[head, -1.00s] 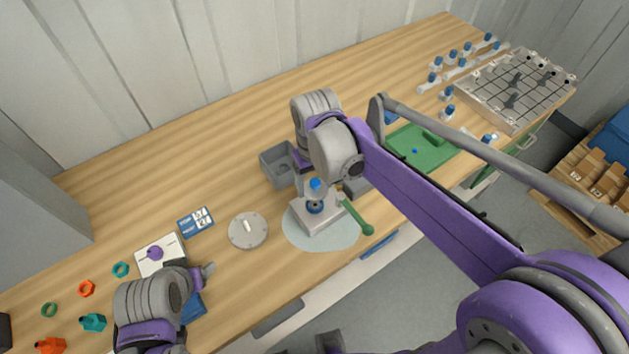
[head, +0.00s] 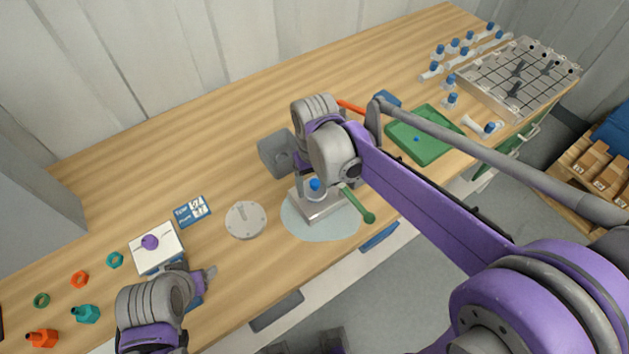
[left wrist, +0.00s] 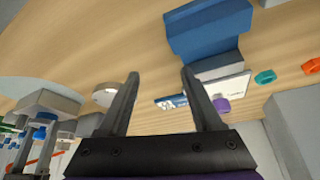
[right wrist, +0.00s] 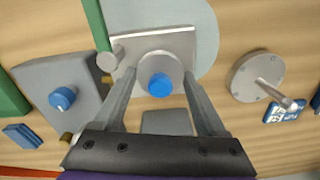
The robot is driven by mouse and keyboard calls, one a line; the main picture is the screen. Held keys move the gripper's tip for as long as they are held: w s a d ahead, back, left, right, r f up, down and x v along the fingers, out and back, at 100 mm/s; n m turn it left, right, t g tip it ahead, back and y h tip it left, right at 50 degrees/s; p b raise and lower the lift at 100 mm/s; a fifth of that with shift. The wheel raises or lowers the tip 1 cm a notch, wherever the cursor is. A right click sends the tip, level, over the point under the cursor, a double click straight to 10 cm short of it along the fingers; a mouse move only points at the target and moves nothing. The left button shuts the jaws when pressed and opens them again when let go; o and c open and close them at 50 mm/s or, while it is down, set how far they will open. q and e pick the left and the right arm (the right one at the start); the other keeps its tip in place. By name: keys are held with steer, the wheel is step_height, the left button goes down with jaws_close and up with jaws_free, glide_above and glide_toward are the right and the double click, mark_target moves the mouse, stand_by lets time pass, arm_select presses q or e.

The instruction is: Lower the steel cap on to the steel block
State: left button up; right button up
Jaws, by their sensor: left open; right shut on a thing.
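The steel cap is a round grey disc with a blue knob (right wrist: 160,85); the knob also shows in the head view (head: 315,185). My right gripper (right wrist: 161,76) is shut on the cap, a finger on each side. The steel block (right wrist: 184,45) is directly beneath, on a pale round mat; its front also shows in the head view (head: 322,210). The cap hides the middle of the block's top, and I cannot tell whether they touch. My left gripper (left wrist: 160,80) is open and empty, above the front left of the bench.
A green handle (head: 358,203) sticks out beside the block. A flat grey disc (head: 245,220) lies left of the mat. A grey box (head: 276,153) stands behind, and a green tray (head: 425,140) is to the right. The back left of the bench is clear.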

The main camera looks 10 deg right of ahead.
steer(key=o, duration=1.5)
steer(key=shift+r, duration=0.1)
step_height(320, 180, up, 11)
steer(key=shift+f+p, duration=0.15)
steer(key=shift+p, duration=0.25)
steer(key=shift+f, duration=0.1)
